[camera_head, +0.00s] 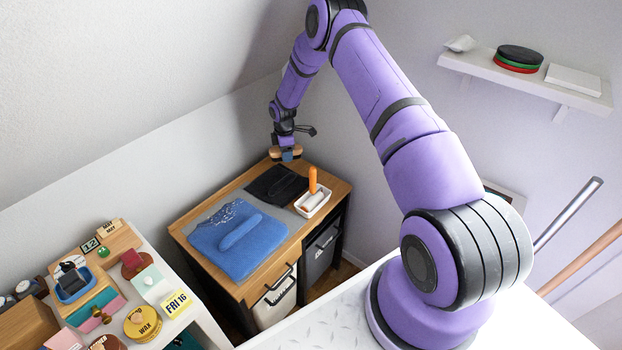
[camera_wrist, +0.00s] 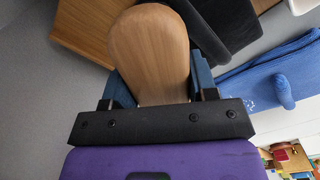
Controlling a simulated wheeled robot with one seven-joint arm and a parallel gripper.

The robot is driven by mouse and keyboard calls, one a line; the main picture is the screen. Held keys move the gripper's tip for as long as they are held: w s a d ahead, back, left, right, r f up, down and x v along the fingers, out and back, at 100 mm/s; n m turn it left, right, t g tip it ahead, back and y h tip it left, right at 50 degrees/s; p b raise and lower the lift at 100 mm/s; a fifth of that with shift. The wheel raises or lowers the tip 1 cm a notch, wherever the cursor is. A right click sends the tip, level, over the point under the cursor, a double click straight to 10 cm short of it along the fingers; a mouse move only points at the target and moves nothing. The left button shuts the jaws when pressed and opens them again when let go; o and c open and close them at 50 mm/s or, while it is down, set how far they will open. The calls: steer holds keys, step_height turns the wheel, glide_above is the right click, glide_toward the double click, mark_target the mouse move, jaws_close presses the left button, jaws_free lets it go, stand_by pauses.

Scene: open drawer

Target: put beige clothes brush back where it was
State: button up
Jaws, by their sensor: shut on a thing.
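The beige clothes brush (camera_head: 275,153) is in my gripper (camera_head: 287,157), above the far corner of the wooden cabinet (camera_head: 338,186) in the head view. In the wrist view the brush (camera_wrist: 150,48) shows its smooth, rounded wooden back. The blue fingers of my gripper (camera_wrist: 160,90) are shut on its two sides. Its bristles are hidden. Whether the brush touches the cabinet top is hard to tell.
A folded black garment (camera_head: 275,186) and a blue garment (camera_head: 240,250) lie on the cabinet. A white tray (camera_head: 325,208) with an orange-handled item stands at right. Walls are close behind. A cluttered table (camera_head: 200,325) is at lower left.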

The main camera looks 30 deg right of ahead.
mark_target(325, 181)
steer(key=s+d+m, duration=0.9)
steer(key=d+m, duration=0.1)
steer(key=d, duration=0.1)
steer(key=shift+s+d+f, duration=0.15)
steer(key=shift+f, duration=2.5)
steer(key=shift+s+d+f, duration=0.1)
steer(key=shift+d+f, duration=0.05)
steer(key=shift+f, duration=2.45)
steer(key=shift+f, duration=0.15)
steer(key=o, duration=1)
